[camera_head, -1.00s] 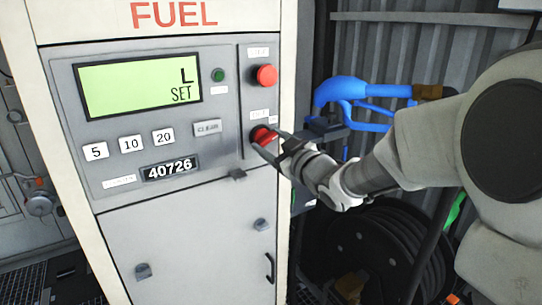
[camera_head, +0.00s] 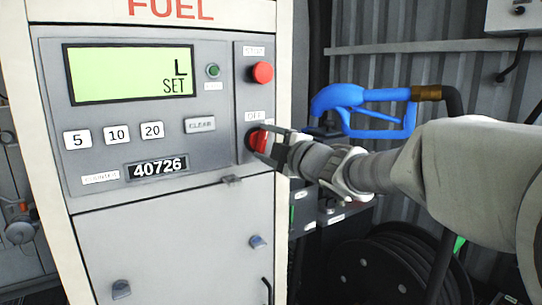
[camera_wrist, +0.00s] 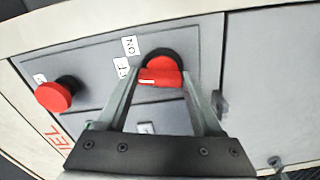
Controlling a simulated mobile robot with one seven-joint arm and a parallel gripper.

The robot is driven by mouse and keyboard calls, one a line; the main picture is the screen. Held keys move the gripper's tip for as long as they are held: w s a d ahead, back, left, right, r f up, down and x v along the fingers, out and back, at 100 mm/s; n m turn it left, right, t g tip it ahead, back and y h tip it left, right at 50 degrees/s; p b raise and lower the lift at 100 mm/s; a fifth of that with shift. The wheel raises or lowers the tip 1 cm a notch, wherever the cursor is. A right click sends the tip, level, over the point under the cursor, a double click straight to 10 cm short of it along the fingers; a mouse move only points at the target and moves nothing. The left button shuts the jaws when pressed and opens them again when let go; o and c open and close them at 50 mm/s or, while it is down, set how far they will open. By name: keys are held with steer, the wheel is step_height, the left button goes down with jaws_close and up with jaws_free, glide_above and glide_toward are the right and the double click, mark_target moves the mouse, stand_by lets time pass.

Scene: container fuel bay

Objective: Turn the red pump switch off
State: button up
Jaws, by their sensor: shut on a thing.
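The red pump switch (camera_head: 257,139) is a round rotary knob with a raised grip bar, low on the right panel of the fuel pump. An OFF label is just above it. In the wrist view the red switch (camera_wrist: 161,70) sits in a black ring, with a white mark on its bar and small ON and OFF labels beside it. My gripper (camera_head: 268,143) reaches in from the right and is shut on the switch. In the wrist view the fingers of my gripper (camera_wrist: 160,76) stand on both sides of the bar. The fingers partly hide the knob in the head view.
A red push button (camera_head: 263,72) is above the switch; it also shows in the wrist view (camera_wrist: 53,95). The display (camera_head: 131,74) reads L SET. A blue fuel nozzle (camera_head: 362,100) hangs to the right, above a black hose reel (camera_head: 385,268).

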steer(key=shift+n+b, duration=0.9)
steer(key=shift+n, duration=0.5)
steer(key=o, duration=1.4)
steer(key=shift+c, duration=0.2)
steer(key=p+v, duration=0.3)
steer(key=v, duration=1.4)
steer(key=shift+s, duration=0.25)
steer(key=shift+w+d, duration=0.1)
steer(key=shift+d, duration=0.15)
